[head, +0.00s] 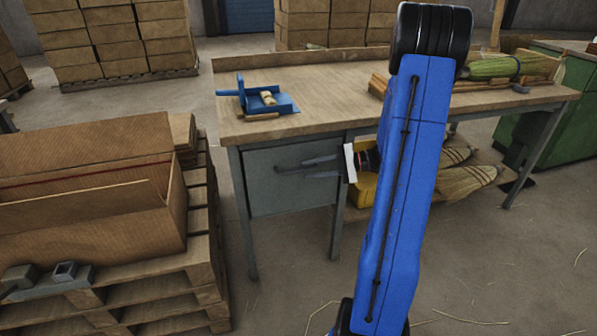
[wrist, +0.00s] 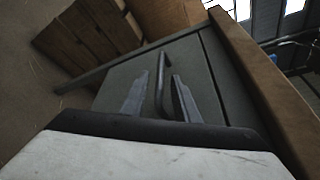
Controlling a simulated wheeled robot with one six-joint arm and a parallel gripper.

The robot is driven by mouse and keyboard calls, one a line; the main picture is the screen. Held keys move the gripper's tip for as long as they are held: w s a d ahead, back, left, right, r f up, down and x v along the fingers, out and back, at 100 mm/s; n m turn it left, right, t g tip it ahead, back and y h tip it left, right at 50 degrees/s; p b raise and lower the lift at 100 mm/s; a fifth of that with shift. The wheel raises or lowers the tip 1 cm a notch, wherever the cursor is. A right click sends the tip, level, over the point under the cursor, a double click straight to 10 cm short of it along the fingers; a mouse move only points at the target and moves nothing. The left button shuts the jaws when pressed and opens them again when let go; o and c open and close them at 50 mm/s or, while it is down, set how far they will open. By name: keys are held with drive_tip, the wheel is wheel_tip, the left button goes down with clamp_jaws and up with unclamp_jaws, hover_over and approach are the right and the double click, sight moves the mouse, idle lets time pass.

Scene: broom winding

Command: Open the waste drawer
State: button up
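The waste drawer (head: 285,199) is a grey-green front panel under the left end of the workbench (head: 335,92). It appears shut. In the wrist view the drawer front (wrist: 118,82) fills the middle, with a dark bar handle (wrist: 159,92) standing out from it. My gripper (head: 291,168) is in front of the panel, coming from the right. In the wrist view my gripper (wrist: 160,76) is open, one finger on each side of the handle, with gaps visible. In the head view the handle is not clearly visible, and my blue arm hides part of the bench.
A blue fixture (head: 262,98) sits on the bench top above the drawer. A pallet (head: 205,250) with a cardboard box (head: 90,205) stands at left. A yellow bin (head: 362,188) and several brooms (head: 468,180) lie on the lower shelf. Floor before the drawer is clear.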

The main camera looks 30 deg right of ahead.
sight(304, 170)
drive_tip(key=shift+x, duration=2.4)
clamp_jaws()
